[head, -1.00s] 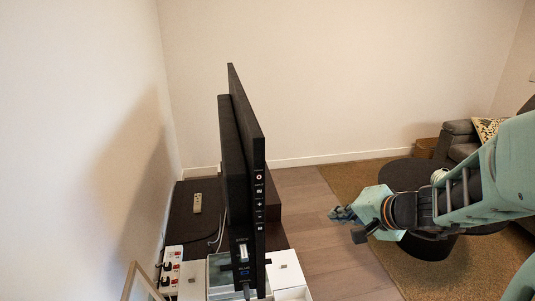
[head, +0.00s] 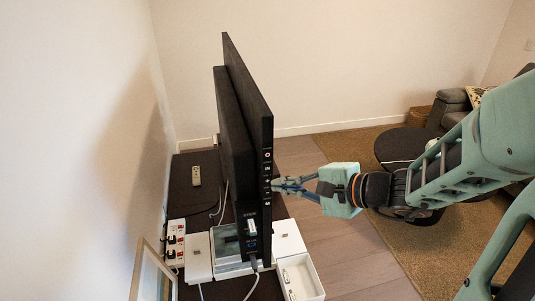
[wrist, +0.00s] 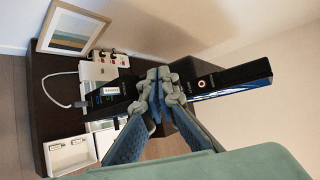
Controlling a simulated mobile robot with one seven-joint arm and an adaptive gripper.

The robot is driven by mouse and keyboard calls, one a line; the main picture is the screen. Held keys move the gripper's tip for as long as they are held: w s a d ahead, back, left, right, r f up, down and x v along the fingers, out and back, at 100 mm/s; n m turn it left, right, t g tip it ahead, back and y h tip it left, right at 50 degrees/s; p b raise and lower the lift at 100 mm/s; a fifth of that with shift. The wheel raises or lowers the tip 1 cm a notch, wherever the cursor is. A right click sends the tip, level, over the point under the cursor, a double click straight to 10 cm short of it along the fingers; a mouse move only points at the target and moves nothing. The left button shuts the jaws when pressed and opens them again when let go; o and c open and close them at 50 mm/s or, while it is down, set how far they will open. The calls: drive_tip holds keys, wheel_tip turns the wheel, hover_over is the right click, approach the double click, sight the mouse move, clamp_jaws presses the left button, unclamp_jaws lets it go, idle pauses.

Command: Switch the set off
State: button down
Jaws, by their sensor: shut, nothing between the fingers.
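The set is a flat black television (head: 258,110), seen edge-on in the head view, standing on a dark low cabinet. A column of small button marks runs down its side edge; the top one is a round red-and-white power mark (head: 267,154), which also shows in the wrist view (wrist: 201,84). My gripper (head: 276,185) is shut and empty, its fingertips at the television's side edge, below the power mark. In the wrist view the fingertips (wrist: 158,78) cover part of the button column. I cannot tell whether they touch the edge.
A remote (head: 196,176) lies on the cabinet behind the set. A power strip (head: 176,240) with plugs, white boxes (head: 199,256), an open white tray (head: 301,277) and a leaning picture frame (head: 152,275) crowd the near end. A round dark table (head: 402,146) stands right.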

sight(267, 154)
drive_tip(key=shift+w, duration=0.15)
drive_tip(key=w+a, duration=0.2)
drive_tip(key=w, duration=0.6)
drive_tip(key=shift+a, duration=0.25)
drive_tip(key=shift+w+b, duration=0.2)
drive_tip(key=shift+b, duration=0.1)
idle(0.9)
drive_tip(key=shift+w+a, duration=0.1)
drive_tip(key=shift+w, duration=0.2)
drive_tip(key=shift+w+a+b, duration=0.1)
drive_tip(key=shift+w+b, duration=0.2)
drive_tip(key=shift+b, duration=0.05)
idle(0.5)
idle(0.4)
drive_tip(key=shift+s+d+b, duration=0.2)
drive_tip(key=shift+s+b, duration=0.1)
drive_tip(key=shift+s, duration=0.4)
